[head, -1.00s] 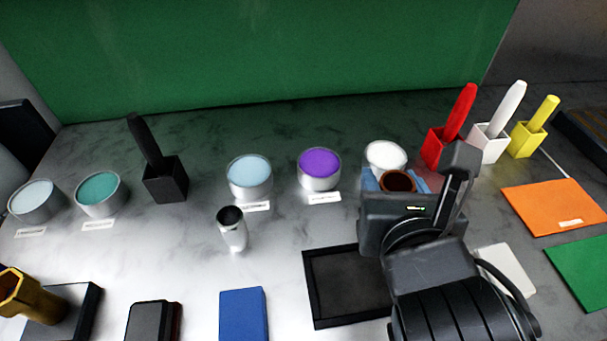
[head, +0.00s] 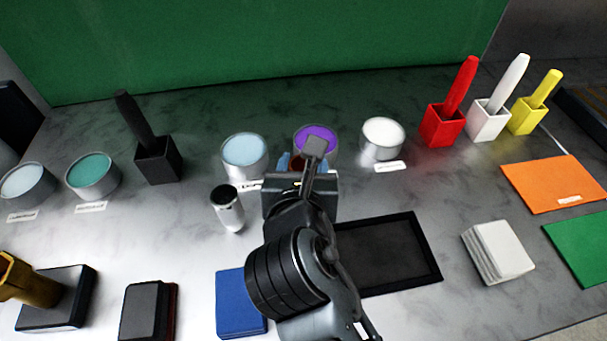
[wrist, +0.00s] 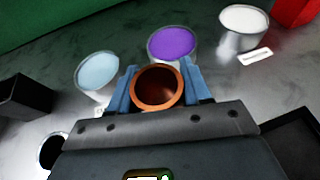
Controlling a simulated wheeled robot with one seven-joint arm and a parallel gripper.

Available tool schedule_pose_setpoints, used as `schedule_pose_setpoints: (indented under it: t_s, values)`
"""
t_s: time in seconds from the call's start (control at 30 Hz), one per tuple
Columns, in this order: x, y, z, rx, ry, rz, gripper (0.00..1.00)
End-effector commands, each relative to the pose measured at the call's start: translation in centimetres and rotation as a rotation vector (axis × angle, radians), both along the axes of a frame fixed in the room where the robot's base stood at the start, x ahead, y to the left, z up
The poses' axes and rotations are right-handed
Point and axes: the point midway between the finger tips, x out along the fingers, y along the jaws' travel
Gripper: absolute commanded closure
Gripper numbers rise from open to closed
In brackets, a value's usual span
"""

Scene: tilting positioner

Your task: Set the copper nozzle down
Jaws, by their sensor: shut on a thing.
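My gripper (wrist: 157,85) is shut on the copper nozzle (wrist: 157,88), which sits between the two blue fingers with its round open end toward the wrist camera. In the head view my gripper (head: 298,162) is in front of the purple pot (head: 316,138), and only a small dark reddish part of the nozzle shows there. The gap between the nozzle and the table cannot be judged. A silver nozzle-like cylinder (head: 228,210) stands upright on the table to the left of my gripper.
Light blue (head: 244,152), white (head: 383,135) and teal (head: 92,173) pots stand around. A black-framed tray (head: 390,252) lies right of my arm, a blue block (head: 240,305) left. White pads (head: 497,250) are farther right; red (head: 443,125) and black (head: 157,160) holders stand behind.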

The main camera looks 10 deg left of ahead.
Motion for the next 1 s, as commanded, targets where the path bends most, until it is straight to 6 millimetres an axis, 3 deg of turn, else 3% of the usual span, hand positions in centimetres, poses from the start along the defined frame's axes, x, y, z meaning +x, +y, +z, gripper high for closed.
schedule_pose_setpoints:
  t_s: [0.2,0.57,0.6,0.83,1.0]
  values:
    - [0.0,0.0,-2.8,-0.002,0.000,0.001,0.90]
    - [0.0,-0.1,-3.0,-0.001,0.000,-0.001,0.90]
    - [0.0,-0.1,-3.0,-0.001,0.001,-0.001,0.48]
    - [0.0,-0.1,-3.0,-0.001,0.000,0.000,0.27]
    - [0.0,-0.1,-3.0,-0.001,0.000,0.000,0.27]
